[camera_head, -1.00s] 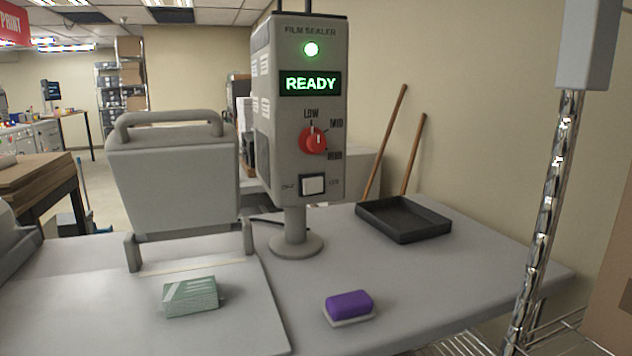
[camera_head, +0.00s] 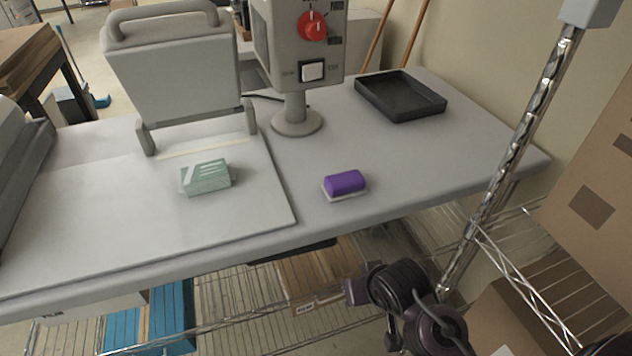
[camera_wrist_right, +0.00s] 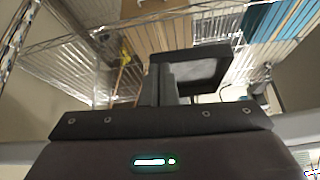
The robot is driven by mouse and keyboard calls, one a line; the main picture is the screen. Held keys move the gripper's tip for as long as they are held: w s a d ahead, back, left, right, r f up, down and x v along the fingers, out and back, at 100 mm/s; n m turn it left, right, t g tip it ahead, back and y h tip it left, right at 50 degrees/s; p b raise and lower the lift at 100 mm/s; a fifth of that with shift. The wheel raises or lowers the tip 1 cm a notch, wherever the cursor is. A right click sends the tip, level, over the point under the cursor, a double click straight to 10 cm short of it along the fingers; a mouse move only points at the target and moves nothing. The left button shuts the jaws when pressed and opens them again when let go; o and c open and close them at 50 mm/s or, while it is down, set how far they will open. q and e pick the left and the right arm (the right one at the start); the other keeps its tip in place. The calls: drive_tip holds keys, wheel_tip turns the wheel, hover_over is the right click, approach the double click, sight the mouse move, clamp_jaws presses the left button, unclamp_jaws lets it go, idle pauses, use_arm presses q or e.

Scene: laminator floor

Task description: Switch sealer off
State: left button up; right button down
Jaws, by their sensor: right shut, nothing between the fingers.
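The film sealer's grey control box (camera_head: 298,45) stands on a post with a round foot on the grey table. Its top, with lamp and display, is cut off now. A red knob (camera_head: 312,26) sits above a white rocker switch (camera_head: 313,72) on its front. The sealer's press (camera_head: 172,75), with a bar handle, stands raised to the left. My right gripper (camera_head: 356,291) is low, below the table's front edge and well apart from the switch. In the right wrist view the right gripper (camera_wrist_right: 180,75) is shut and empty before wire shelving. My left gripper is not in view.
A green-white pack (camera_head: 206,177) lies on the pale board. A purple block on a white base (camera_head: 345,184) lies right of it. A black tray (camera_head: 400,96) is at the back right. A chrome post (camera_head: 500,180) and wire rack stand at the right.

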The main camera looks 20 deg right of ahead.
sight(309, 73)
drive_tip(key=w+d+r+m+t, duration=0.1)
drive_tip(key=w+r+m+t, duration=0.1)
drive_tip(key=w+r+m, duration=0.1)
drive_tip(key=w+r+m+t, duration=0.2)
drive_tip(key=w+r, duration=0.3)
drive_tip(key=r, duration=0.3)
drive_tip(key=w+d+r+m+t, duration=0.1)
drive_tip(key=w+r+m+t, duration=0.2)
drive_tip(key=w+r, duration=0.2)
drive_tip(key=shift+d+r+m+y, duration=0.25)
drive_tip(key=shift+d+m+y, duration=0.05)
drive_tip(key=shift+d+y, duration=0.1)
drive_tip(key=w+r+m+t+y, duration=0.1)
drive_tip(key=w+r+m+t, duration=0.1)
drive_tip(key=r, duration=0.4)
drive_tip(key=w+r+m+t+y, duration=0.2)
drive_tip(key=w+r+m, duration=0.1)
drive_tip(key=r, duration=0.4)
drive_tip(key=shift+d+m+t, duration=0.15)
drive_tip(key=shift+m+t, duration=0.25)
drive_tip(key=shift+w, duration=0.1)
drive_tip(key=p+x, duration=0.5)
drive_tip(key=x, duration=0.7)
drive_tip(key=shift+w+a+r, duration=0.1)
drive_tip(key=shift+w+a, duration=0.15)
drive_tip(key=shift+w, duration=0.05)
drive_tip(key=shift+w+a, duration=0.1)
drive_tip(key=shift+w, duration=0.45)
